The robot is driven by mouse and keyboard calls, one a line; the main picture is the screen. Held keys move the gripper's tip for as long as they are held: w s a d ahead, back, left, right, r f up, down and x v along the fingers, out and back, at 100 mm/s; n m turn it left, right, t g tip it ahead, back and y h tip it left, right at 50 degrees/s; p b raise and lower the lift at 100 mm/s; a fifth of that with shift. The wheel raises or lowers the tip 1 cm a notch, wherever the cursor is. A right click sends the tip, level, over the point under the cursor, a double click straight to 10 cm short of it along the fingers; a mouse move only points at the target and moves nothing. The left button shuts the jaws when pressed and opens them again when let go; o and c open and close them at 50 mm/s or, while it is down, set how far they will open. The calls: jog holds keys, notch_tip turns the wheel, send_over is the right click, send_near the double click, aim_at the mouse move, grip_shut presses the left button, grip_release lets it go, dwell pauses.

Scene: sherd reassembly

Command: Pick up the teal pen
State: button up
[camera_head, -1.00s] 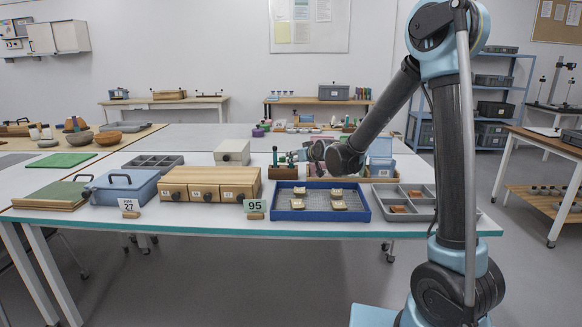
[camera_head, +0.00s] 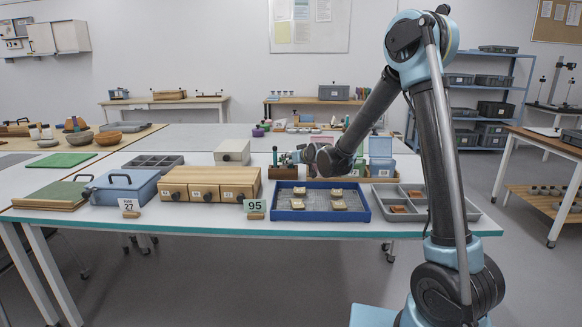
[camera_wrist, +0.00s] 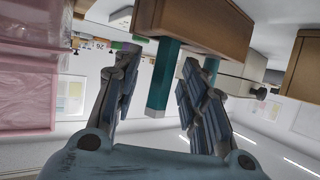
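In the wrist view a teal pen (camera_wrist: 164,75) with a pale end sticks out of a wooden block (camera_wrist: 205,22). My gripper (camera_wrist: 158,62) is open, with one finger on each side of this pen. A gap shows between the pen and each finger. A second teal-green pen or marker (camera_wrist: 211,65) in the same block is partly hidden behind the right finger. My gripper (camera_head: 293,158) is just above the block, small and partly hidden.
A blue tray (camera_head: 361,209) with several pale sherds lies in front of the block. A grey compartment tray (camera_head: 462,209) is to its right. Wooden drawers (camera_head: 208,176) and a light box (camera_head: 232,149) stand to the left. A pink bin (camera_wrist: 28,85) is beside my gripper.

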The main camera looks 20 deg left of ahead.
grip_shut()
